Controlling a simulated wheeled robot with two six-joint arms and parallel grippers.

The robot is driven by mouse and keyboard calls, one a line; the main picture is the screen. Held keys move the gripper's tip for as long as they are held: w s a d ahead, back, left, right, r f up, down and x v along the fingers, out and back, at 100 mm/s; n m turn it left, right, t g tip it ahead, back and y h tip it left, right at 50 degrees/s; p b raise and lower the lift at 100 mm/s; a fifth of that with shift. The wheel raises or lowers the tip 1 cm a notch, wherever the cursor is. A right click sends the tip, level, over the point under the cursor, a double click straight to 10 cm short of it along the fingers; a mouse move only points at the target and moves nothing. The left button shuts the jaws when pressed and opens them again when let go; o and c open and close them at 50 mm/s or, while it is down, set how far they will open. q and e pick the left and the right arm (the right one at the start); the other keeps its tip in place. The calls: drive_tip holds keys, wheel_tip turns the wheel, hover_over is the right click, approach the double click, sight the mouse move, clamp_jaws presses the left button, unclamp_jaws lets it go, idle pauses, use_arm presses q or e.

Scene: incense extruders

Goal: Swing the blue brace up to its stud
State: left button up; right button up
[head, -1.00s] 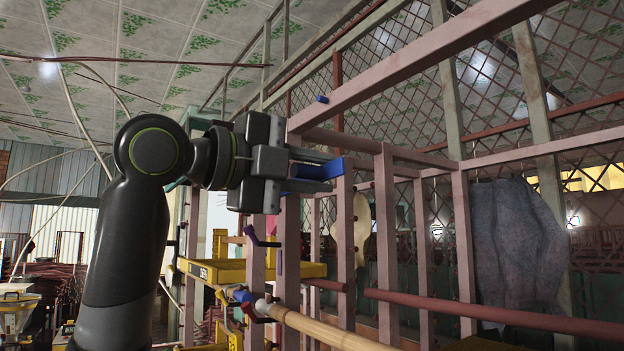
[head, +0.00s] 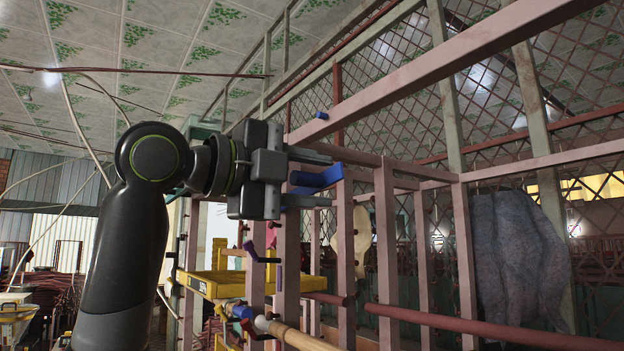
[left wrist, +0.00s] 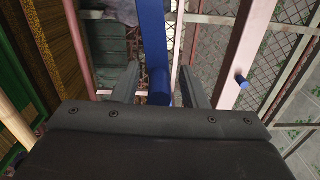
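The blue brace (head: 320,178) is a flat bar that lies roughly level near a pink post of the frame. It also shows in the left wrist view (left wrist: 154,40), running away between the fingers. My left gripper (head: 310,178) is open around the brace, one finger above it and one below. The left wrist view shows a gap on each side between brace and fingers (left wrist: 160,88). A short blue stud (head: 321,115) sticks out of the sloping pink beam above the brace; it also shows in the left wrist view (left wrist: 240,79). My right gripper is not in view.
The pink frame's posts (head: 346,250) and beam (head: 420,68) stand close around the gripper. Below are a yellow shelf (head: 225,284), a purple hook-like part (head: 252,251) and a tan pole (head: 300,338). A grey cloth (head: 515,250) hangs at the right.

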use_arm(q)
drive_tip(key=shift+a, duration=0.1)
drive_tip(key=shift+s+a+f+b, duration=0.1)
drive_tip(key=shift+s+a+b, duration=0.1)
drive_tip(key=shift+s+b, duration=0.1)
drive_tip(key=b+v, duration=0.6)
drive_tip(key=v, duration=1)
drive_tip(key=shift+a, duration=0.35)
drive_tip(key=shift+s, duration=0.1)
drive_tip(key=shift+c, duration=0.3)
